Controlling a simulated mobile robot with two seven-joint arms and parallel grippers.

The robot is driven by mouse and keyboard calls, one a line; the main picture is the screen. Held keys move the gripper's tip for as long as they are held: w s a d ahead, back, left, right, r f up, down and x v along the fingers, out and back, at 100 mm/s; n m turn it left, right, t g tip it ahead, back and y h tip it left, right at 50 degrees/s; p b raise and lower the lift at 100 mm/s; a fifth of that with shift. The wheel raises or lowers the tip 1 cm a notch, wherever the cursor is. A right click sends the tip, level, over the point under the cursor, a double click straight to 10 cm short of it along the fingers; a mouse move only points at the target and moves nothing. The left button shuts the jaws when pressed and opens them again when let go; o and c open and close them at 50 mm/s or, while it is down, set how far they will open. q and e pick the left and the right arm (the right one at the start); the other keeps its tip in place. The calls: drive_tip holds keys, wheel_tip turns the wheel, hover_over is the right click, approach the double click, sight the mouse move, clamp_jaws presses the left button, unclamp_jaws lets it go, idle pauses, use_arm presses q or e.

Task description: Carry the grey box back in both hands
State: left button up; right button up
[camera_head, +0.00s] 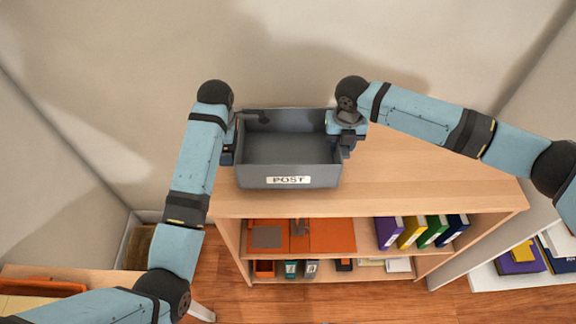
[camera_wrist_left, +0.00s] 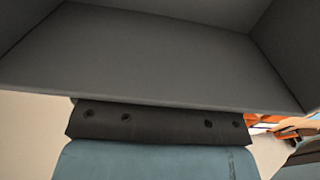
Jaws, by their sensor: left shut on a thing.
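The grey box (camera_head: 289,170), open at the top and labelled POST on its front wall, is level over the left part of the wooden shelf top. I cannot tell whether it rests there or hangs slightly above. No contents show in it. My left gripper (camera_head: 232,140) is shut on the box's left wall; its fingertips are mostly hidden. The left wrist view shows the box's grey wall and inside (camera_wrist_left: 150,60) close up. My right gripper (camera_head: 345,138) is at the box's right wall, and its jaws are too small and covered to read.
The wooden shelf unit (camera_head: 440,175) has free top surface right of the box. Its shelves hold orange trays (camera_head: 330,236) and several coloured binders (camera_head: 425,232). A low table (camera_head: 100,275) stands at lower left, and a white shelf (camera_head: 525,278) at right. A wall is behind.

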use_arm(q)
drive_tip(key=shift+d+f+b, duration=0.15)
drive_tip(key=shift+f+b, duration=1)
drive_tip(key=shift+f, duration=0.25)
use_arm(e)
drive_tip(key=shift+a+f, duration=0.1)
drive_tip(key=shift+f, duration=1.25)
use_arm(q)
drive_tip(key=o, duration=0.8)
drive_tip(key=shift+r, duration=0.2)
use_arm(e)
drive_tip(key=o, duration=0.8)
drive_tip(key=shift+r, duration=0.2)
drive_tip(key=shift+o, duration=1.1)
use_arm(q)
drive_tip(key=shift+r+p, duration=0.2)
drive_tip(key=shift+p, duration=0.2)
use_arm(e)
drive_tip(key=shift+r, duration=0.15)
